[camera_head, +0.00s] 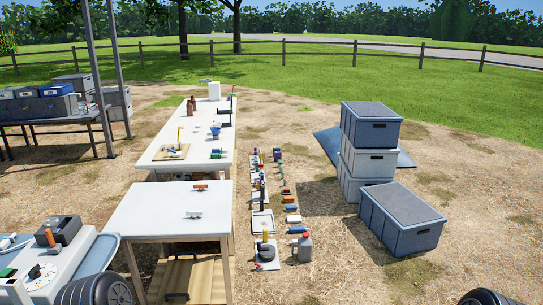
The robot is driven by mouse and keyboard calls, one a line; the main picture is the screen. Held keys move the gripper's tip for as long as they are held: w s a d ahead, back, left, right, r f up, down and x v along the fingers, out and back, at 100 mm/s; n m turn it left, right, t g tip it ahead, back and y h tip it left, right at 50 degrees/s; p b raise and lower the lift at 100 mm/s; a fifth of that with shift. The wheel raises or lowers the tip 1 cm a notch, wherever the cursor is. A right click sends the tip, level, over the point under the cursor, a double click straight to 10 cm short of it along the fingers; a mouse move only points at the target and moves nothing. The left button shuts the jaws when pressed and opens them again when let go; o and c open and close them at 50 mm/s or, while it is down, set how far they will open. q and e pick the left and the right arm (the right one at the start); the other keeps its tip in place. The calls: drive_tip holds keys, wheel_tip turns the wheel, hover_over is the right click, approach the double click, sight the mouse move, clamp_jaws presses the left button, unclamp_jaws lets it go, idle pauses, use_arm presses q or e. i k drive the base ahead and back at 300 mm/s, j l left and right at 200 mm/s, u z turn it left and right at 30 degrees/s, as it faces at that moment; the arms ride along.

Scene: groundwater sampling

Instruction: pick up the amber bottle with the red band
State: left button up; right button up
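Two small brown bottles, which look amber, stand upright close together at the far left part of the long white table (205,135). The nearer one is the first amber bottle (189,109), and the second amber bottle (194,101) is just behind it. They are too small for me to tell which has a red band. Neither of my grippers is in view.
A nearer white table (150,212) holds a few small items. Rows of bottles and tools lie on the ground right of the tables. Stacked grey boxes (369,135) and a single box (402,212) stand further right. A cart (45,275) is at the lower left. Bare ground lies between the rows and boxes.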

sight(189, 111)
drive_tip(key=i+l+z, duration=0.25)
drive_tip(key=i, duration=0.45)
drive_tip(key=i+z, duration=0.3)
drive_tip(key=i, duration=0.4)
drive_tip(key=i+z, duration=0.25)
drive_tip(key=i, duration=0.45)
drive_tip(key=i+j+z, duration=0.3)
drive_tip(key=i, duration=0.35)
drive_tip(key=i+j+u, duration=0.2)
drive_tip(key=i, duration=0.35)
drive_tip(key=i+u, duration=0.2)
drive_tip(key=i, duration=0.4)
drive_tip(key=i+l+u, duration=0.2)
drive_tip(key=i, duration=0.35)
drive_tip(key=i+l+u, duration=0.2)
drive_tip(key=i, duration=0.4)
drive_tip(key=i+l+u, duration=0.2)
drive_tip(key=i, duration=0.35)
drive_tip(key=i+u, duration=0.65)
drive_tip(key=i, duration=0.3)
drive_tip(key=i+l+u, duration=0.65)
drive_tip(key=i, duration=0.25)
drive_tip(key=i+l+u, duration=0.2)
drive_tip(key=i+u, duration=0.2)
drive_tip(key=i+l+u, duration=0.6)
drive_tip(key=u, duration=0.2)
drive_tip(key=i+l+u, duration=0.2)
drive_tip(key=l+u, duration=0.2)
drive_tip(key=l, duration=0.25)
